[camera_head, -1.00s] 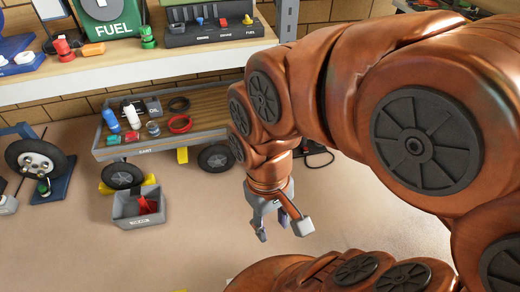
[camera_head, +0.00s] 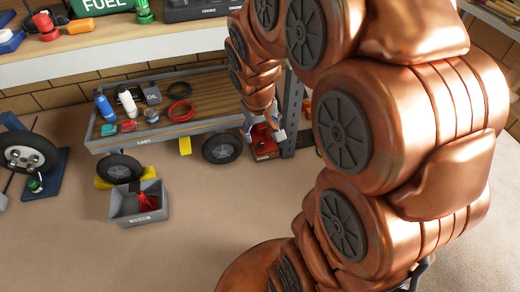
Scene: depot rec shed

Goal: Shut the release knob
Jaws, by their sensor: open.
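My gripper (camera_head: 263,132) is at the right end of the cart (camera_head: 144,141), in front of the grey shelf post. It points down, with its grey fingers apart, over a small red device (camera_head: 265,154) on the floor. The device is partly covered by my gripper, and I cannot tell whether they touch. No release knob can be made out clearly; it may be on the red device, but the picture is too small to tell.
A grey bin (camera_head: 139,203) with a red thing inside stands on the floor before the cart. The shelf post (camera_head: 292,112) rises close right of my gripper. A wheel stand (camera_head: 50,180) is at left. The middle floor is clear.

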